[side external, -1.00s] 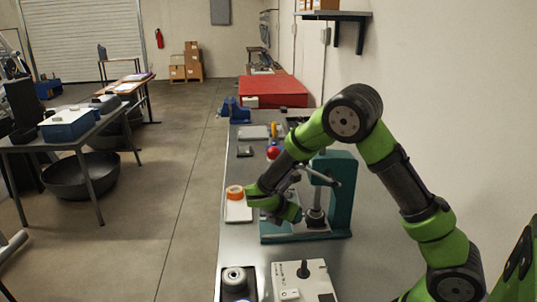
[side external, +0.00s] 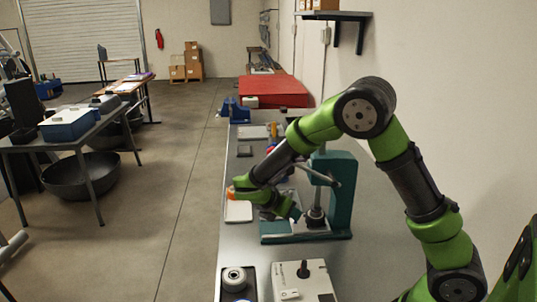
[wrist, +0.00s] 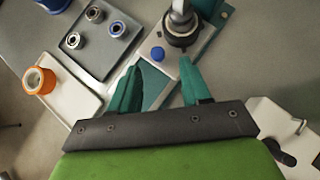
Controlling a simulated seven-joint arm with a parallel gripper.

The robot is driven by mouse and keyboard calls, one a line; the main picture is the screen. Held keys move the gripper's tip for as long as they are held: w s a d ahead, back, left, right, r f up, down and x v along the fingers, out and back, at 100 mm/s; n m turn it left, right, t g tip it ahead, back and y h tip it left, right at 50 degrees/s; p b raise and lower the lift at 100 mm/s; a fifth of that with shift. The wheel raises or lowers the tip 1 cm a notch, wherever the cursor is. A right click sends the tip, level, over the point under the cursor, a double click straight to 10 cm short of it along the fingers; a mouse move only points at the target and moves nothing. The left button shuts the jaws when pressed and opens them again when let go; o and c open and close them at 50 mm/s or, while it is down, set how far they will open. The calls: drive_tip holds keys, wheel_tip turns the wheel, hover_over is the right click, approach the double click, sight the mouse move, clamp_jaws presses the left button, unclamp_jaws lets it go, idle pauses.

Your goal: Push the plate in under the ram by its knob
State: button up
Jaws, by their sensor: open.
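The teal press (side external: 342,190) stands on the bench; its ram (wrist: 181,18) shows at the top of the wrist view, with a dark round collar at its lower end. The plate (wrist: 172,66) is a pale strip in front of the ram. Its blue knob (wrist: 157,53) sticks up beside the collar, on the near left. My gripper (wrist: 158,73) is open and empty. Its two teal fingers point toward the ram, with the knob just beyond and between their tips; I cannot tell whether they touch it. In the side view my gripper (side external: 294,211) is low beside the press, and the knob is hidden.
A control box (side external: 305,282) and a dark tray with a round part (side external: 234,278) stand nearer the camera.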

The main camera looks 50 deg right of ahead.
drive_tip(key=a, duration=1.2)
drive_tip(key=shift+f, duration=0.1)
drive_tip(key=s+m, duration=0.1)
drive_tip(key=s+f+m+y, duration=0.1)
drive_tip(key=m, duration=0.1)
drive_tip(key=shift+a+f+g, duration=0.2)
drive_tip(key=shift+a+g, duration=0.1)
drive_tip(key=shift+a, duration=0.1)
drive_tip(key=s+r+m+y, duration=0.1)
drive_tip(key=m, duration=0.1)
drive_tip(key=s+r+m+y, duration=0.1)
drive_tip(key=s+m, duration=0.1)
drive_tip(key=s+r+m+y, duration=0.1)
drive_tip(key=m+y, duration=0.1)
drive_tip(key=shift+s+a+r, duration=0.25)
drive_tip(key=shift+a+r, duration=0.05)
drive_tip(key=shift+a, duration=0.05)
drive_tip(key=s+d+r+m+t+y, duration=0.2)
drive_tip(key=s+r+m+t+y, duration=0.4)
drive_tip(key=s+r+m, duration=0.4)
wheel_tip(320, 180, up, 5)
drive_tip(key=m+t, duration=0.1)
drive_tip(key=m, duration=0.2)
drive_tip(key=shift+d+f+t, duration=0.15)
drive_tip(key=shift+f+t, duration=0.05)
drive_tip(key=shift+t, duration=0.2)
